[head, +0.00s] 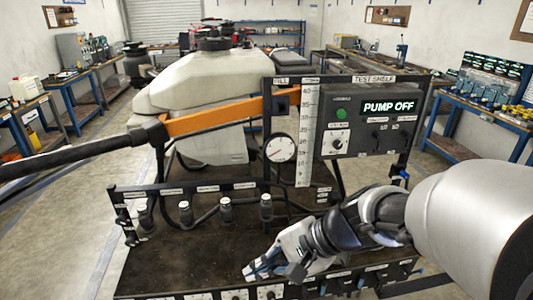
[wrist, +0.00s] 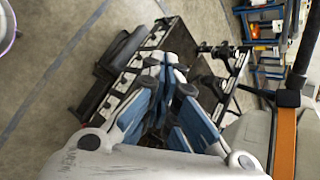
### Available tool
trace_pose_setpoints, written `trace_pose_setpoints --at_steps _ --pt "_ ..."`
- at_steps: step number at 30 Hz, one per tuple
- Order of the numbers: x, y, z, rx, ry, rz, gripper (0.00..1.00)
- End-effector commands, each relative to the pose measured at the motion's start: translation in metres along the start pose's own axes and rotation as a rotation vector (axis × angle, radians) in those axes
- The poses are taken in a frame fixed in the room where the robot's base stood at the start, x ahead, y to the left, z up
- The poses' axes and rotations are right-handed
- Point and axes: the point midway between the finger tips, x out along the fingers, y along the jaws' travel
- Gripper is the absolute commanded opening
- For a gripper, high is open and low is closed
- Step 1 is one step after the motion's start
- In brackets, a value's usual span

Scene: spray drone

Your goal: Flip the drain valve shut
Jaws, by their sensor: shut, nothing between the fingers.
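My gripper (head: 258,272) is shut and empty, low over the dark front tray of the test stand. It also shows in the wrist view (wrist: 167,78), its blue-padded fingers pointing toward the stand's labelled edge. I cannot tell which fitting is the drain valve; the labels are too small to read. A blue fitting (head: 361,283) shows on the front edge, right of my gripper. Another blue piece (head: 404,175) shows by the right post, beside my arm. My arm hides much of the right front of the stand.
A control box (head: 364,120) reads PUMP OFF. A pressure gauge (head: 280,148) and several capped nozzles (head: 226,211) stand behind the tray (head: 165,268). The white drone tank (head: 215,80) and its orange-and-black arm (head: 215,117) are behind. Open floor (head: 70,200) lies left.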

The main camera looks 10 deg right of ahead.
Motion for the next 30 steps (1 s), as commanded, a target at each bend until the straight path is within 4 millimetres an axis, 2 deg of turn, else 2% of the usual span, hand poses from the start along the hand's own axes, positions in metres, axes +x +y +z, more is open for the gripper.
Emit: trace_pose_setpoints --at_steps 3,7,10,14,17,19,21,24,27,30 --pt "0.011 -0.024 -0.037 0.232 -0.044 -0.122 0.00" --pt "0.020 -0.044 -0.085 0.478 -0.075 -0.266 0.00" --pt "0.024 -0.052 -0.130 0.666 -0.086 -0.379 0.00" --pt "0.028 -0.048 -0.195 0.911 -0.086 -0.531 0.00" --pt "0.030 -0.033 -0.248 1.096 -0.073 -0.651 0.00" --pt "0.031 -0.017 -0.285 1.224 -0.057 -0.736 0.00" --pt "0.032 0.005 -0.318 1.342 -0.036 -0.817 0.00" --pt "0.033 0.037 -0.358 1.486 -0.003 -0.921 0.00" --pt "0.033 0.067 -0.386 1.595 0.028 -1.004 0.00" --pt "0.034 0.088 -0.403 1.664 0.052 -1.059 0.00"
